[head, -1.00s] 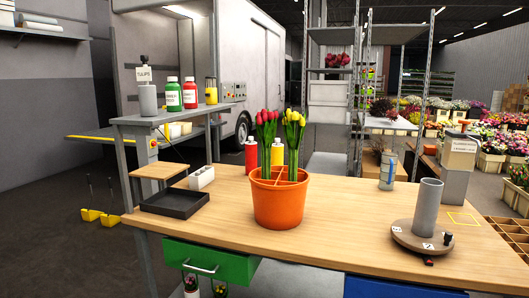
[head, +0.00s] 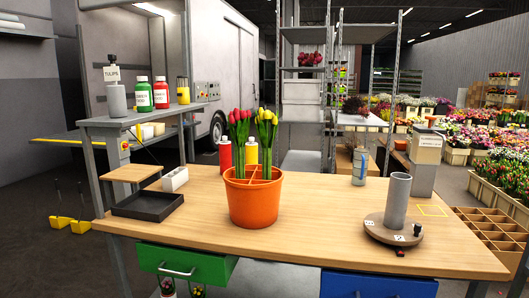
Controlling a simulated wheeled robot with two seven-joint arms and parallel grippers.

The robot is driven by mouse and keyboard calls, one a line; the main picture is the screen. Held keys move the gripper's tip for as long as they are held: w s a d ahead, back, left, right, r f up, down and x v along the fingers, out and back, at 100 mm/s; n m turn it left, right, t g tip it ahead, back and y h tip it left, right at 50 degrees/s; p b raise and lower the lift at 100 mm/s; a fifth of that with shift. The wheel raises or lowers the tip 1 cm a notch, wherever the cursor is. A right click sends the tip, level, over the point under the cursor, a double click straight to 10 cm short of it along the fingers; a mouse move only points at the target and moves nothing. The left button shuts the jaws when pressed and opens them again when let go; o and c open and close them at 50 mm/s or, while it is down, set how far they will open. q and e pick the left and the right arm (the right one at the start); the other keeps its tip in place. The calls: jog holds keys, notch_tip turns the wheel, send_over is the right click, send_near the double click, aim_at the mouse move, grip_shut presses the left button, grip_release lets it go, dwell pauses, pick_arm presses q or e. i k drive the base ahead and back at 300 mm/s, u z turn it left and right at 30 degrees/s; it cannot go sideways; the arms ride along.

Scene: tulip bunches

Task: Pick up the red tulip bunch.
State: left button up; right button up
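The red tulip bunch (head: 240,147) stands upright in the left part of a divided orange pot (head: 253,204) on the wooden table. A yellow tulip bunch (head: 266,144) stands upright beside it on the right, in the same pot. The lower stems of both bunches are hidden by the pot's front wall. Neither of my grippers shows in the head view.
A black tray (head: 147,206) lies left of the pot. Red (head: 225,155) and yellow (head: 251,152) bottles stand behind it. A grey cylinder (head: 397,202) stands on a round base at right. The wooden table (head: 320,215) is clear between pot and cylinder.

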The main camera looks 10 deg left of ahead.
aim_at(242, 117)
jog(key=u, duration=0.05)
jog(key=i, duration=1.25)
jog(key=u, duration=0.75)
